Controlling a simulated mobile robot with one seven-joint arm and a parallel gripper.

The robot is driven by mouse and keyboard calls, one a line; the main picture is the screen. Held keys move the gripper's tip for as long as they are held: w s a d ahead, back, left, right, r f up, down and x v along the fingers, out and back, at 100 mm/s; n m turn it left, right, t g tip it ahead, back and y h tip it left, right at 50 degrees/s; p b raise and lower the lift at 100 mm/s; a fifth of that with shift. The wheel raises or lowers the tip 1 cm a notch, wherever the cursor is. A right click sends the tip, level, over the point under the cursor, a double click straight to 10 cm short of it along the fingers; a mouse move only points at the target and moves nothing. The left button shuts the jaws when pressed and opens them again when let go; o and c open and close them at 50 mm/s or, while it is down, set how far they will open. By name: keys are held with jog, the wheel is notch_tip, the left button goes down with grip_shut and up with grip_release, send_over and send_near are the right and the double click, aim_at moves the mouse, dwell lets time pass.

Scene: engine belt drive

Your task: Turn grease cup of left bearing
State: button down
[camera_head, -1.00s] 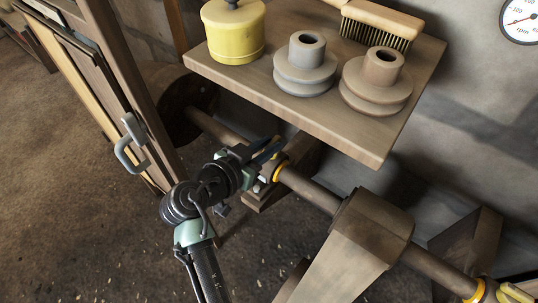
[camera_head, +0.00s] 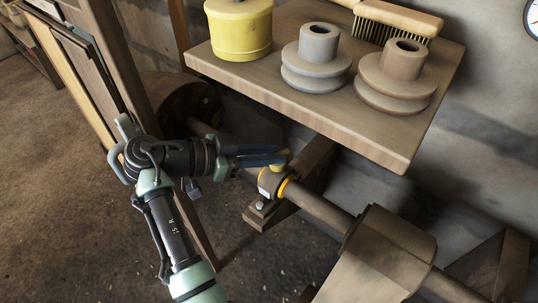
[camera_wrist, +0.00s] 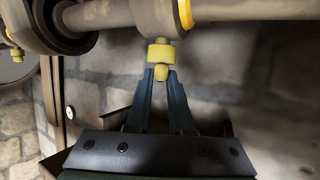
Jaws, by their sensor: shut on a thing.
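The left bearing (camera_head: 270,183) sits on a bracket around the long shaft, with a yellow ring on its right side. Its small yellow grease cup (camera_head: 281,158) stands on top of the bearing. In the wrist view the grease cup (camera_wrist: 161,56) shows as a brass-yellow cap with a narrower knob. My gripper (camera_head: 278,158) reaches in from the left in the head view, its dark blue fingers at the cup. In the wrist view my gripper (camera_wrist: 161,72) has its fingertips closed on both sides of the cup's knob. The fingers partly hide the cup in the head view.
A wooden shelf (camera_head: 300,100) juts out just above my gripper, carrying a yellow canister (camera_head: 238,32), a grey pulley (camera_head: 316,60), a brown pulley (camera_head: 396,78) and a brush (camera_head: 398,20).

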jog(key=shift+f, duration=0.2)
jog(key=c, duration=0.8)
grip_release()
jog(key=shift+r, duration=0.1)
jog(key=shift+s+a+r, duration=0.15)
jog(key=shift+a+r, duration=0.15)
jog(key=shift+a, duration=0.15)
jog(key=p+v, duration=0.3)
jog(key=v, duration=0.8)
jog(key=shift+s+a, duration=0.25)
jog(key=shift+a, duration=0.05)
jog(key=shift+r, duration=0.1)
